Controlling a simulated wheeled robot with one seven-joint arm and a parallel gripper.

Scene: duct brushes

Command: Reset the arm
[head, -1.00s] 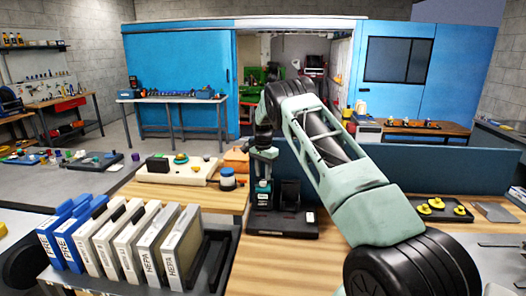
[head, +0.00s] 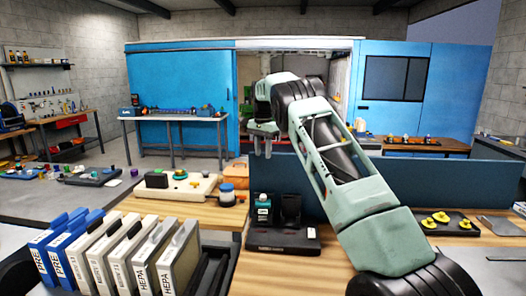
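My arm reaches from the lower right up to the middle of the head view, with its elbow raised high. My gripper (head: 262,154) hangs at its end, pointing down. Its two fingers show as separate prongs with a gap between them, and nothing is visible between them. It appears in front of the blue cabin's open doorway, above the wooden bench in the picture and apart from the things below.
Below my gripper, a black stand (head: 284,241) holds a teal device (head: 263,208). Blue and grey filter boxes (head: 127,255) stand at front left. A cream board (head: 175,187) lies behind them. A dark blue partition (head: 440,190) and a tray of yellow pieces (head: 450,229) are at right.

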